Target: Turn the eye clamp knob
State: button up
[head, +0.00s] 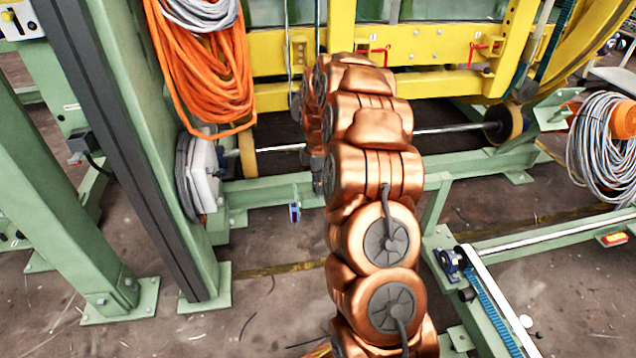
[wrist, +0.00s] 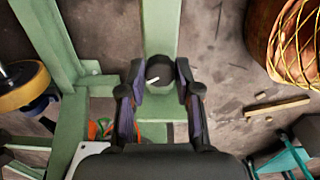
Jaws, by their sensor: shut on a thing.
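The eye clamp knob (wrist: 159,70) is a dark, round knob with a white mark on its face. It is in the upper middle of the wrist view, in front of a green upright. My gripper (wrist: 160,77) has its two dark fingers on either side of the knob, shut on it. The exact contact at the fingertips is hard to make out. In the head view my copper-coloured arm reaches away from me to the machine, and I cannot make out the knob or gripper there.
A green frame (head: 300,190) and a yellow beam (head: 430,80) surround the arm's far end. Orange cable (head: 205,75) hangs at the left, and grey cable coils (head: 596,150) hang at the right. A blue chain track (head: 485,305) is at lower right.

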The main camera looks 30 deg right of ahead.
grip_shut()
jog(key=shift+r+m+p, duration=0.1)
jog(key=shift+m+p, duration=0.2)
jog(key=shift+p, duration=0.15)
jog(key=shift+m+p, duration=0.6)
jog(key=shift+p, duration=0.1)
jog(key=m+p, duration=0.3)
jog(key=shift+r, duration=0.1)
jog(key=m+p, duration=0.4)
jog(key=m, duration=0.2)
jog(key=shift+m, duration=0.3)
jog(key=m+p, duration=0.3)
jog(key=m, duration=0.3)
jog(key=m+p, duration=0.1)
jog(key=m, duration=0.5)
jog(key=shift+f, duration=0.2)
jog(key=shift+m+p, duration=0.3)
jog(key=shift+m, duration=0.1)
